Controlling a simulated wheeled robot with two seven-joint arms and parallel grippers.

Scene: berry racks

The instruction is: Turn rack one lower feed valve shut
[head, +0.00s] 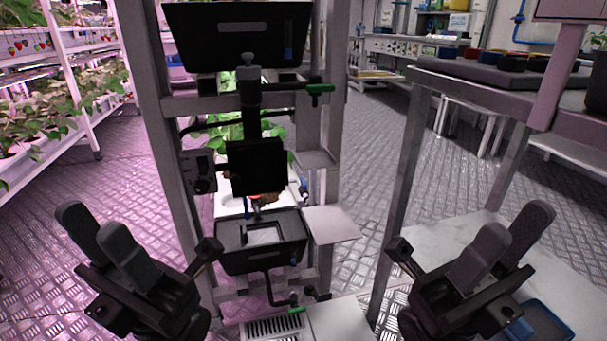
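A metal rack frame (152,120) stands in the middle of the head view. It carries a black upper tank (238,38) and a black lower tank (262,258). A green valve handle (319,89) sits on a pipe below the upper tank. A second, small green handle (297,310) shows low down, by the pipe under the lower tank; its exact position is hard to tell. My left gripper (93,222) is open and empty, left of the rack. My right gripper (517,222) is open and empty, right of the rack. Neither touches a valve.
Shelves with strawberry plants (60,110) stand at the left. A dark bench (480,80) with several pots is at the right. A blue tray (540,322) lies at the lower right. A small pale shelf (330,224) juts out beside the lower tank.

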